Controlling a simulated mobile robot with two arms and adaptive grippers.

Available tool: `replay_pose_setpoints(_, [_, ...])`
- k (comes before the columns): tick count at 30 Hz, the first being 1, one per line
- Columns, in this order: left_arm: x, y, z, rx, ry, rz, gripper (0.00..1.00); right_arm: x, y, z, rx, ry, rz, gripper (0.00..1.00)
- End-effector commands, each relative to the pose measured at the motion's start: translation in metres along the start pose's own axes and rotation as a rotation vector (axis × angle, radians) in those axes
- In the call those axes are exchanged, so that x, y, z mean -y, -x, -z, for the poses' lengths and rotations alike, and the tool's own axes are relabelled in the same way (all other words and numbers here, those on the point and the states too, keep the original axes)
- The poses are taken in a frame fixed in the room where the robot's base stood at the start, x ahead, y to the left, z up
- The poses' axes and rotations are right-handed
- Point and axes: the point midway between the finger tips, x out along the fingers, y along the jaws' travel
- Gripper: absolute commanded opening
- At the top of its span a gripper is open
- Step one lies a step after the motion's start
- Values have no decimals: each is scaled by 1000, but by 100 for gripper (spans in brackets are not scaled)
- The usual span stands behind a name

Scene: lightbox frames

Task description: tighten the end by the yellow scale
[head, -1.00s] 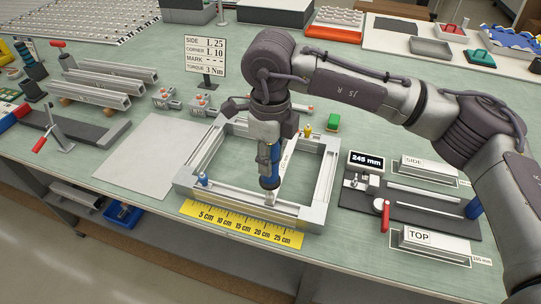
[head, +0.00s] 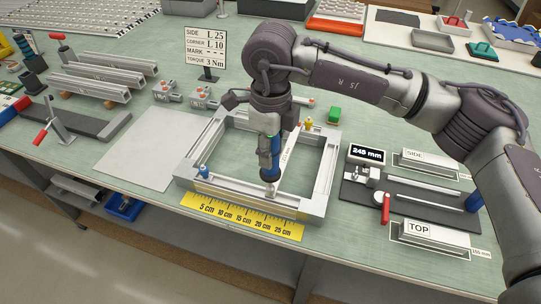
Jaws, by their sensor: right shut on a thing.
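A square aluminium frame (head: 320,187) lies on the green bench. The yellow scale (head: 243,217), marked 5 to 25 cm, runs along its front rail (head: 230,190). My right gripper (head: 268,130) is shut on an upright driver (head: 271,153) with a blue band and dark lower end. The driver stands over the front rail right of its middle, behind the scale; I cannot tell whether its tip is seated. A white tag (head: 290,143) sticks out beside it. A small blue piece (head: 203,172) stands at the frame's front left and a yellow one (head: 308,124) at its back.
A sign (head: 206,47) reads side L 25, corner L 10, torque 3 Nm. A fixture with a 245 mm display (head: 367,155) and a red handle (head: 385,208) stands right. Cut profiles (head: 100,75) lie at left. A grey sheet (head: 150,150) lies bare left of the frame.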

Motion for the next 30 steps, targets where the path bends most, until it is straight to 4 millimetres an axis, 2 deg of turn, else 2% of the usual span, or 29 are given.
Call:
replay_pose_setpoints(2, [0, -1, 0, 0, 0, 0, 59, -1, -5, 1, -9, 0, -5, 0])
replay_pose_setpoints(8, [0, 2, 0, 0, 0, 0, 59, -1, 1, 2, -9, 1, -5, 0])
replay_pose_setpoints(30, [0, 20, 2, 0, 1, 0, 59, 0, 48, 0, -2, 0, 0, 0])
